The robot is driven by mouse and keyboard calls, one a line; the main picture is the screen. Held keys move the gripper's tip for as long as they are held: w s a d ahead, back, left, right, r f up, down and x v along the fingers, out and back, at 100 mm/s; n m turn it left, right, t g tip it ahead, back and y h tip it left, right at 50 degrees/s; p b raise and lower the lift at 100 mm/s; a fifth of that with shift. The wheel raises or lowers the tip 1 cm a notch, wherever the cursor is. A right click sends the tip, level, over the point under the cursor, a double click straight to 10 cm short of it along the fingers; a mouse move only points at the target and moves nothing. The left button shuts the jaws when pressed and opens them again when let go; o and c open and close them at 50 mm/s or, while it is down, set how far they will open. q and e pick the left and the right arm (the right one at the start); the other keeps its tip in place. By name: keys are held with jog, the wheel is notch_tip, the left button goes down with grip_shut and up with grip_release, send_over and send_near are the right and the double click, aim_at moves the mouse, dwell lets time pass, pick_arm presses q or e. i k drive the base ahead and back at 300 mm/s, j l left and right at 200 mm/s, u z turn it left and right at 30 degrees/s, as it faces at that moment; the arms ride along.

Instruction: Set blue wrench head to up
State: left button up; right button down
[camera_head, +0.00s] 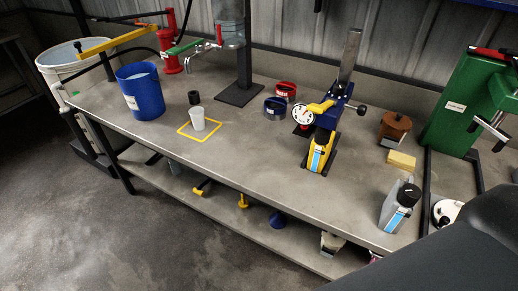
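A blue head (338,92) sits on a grey upright column (350,58) toward the right of the bench. It carries a round white dial gauge (302,115), a yellow lever (321,106) and a black knob (361,110). A yellow container with a blue-and-white label (318,156) stands below the head. I cannot tell for certain which blue part is the wrench head, or how it is set. Neither of my grippers shows in this view.
The grey bench (245,165) holds a blue bucket (141,92), a white cup (198,119) within a yellow square outline, a brown block (394,128), a yellow sponge (401,160) and a grey can (399,207). A green machine (462,105) stands right. The bench's front middle is clear.

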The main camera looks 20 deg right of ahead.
aim_at(325, 122)
jog(key=z, duration=1.3)
jog(key=j+u, duration=0.15)
jog(key=j, duration=0.4)
jog(key=i, duration=0.05)
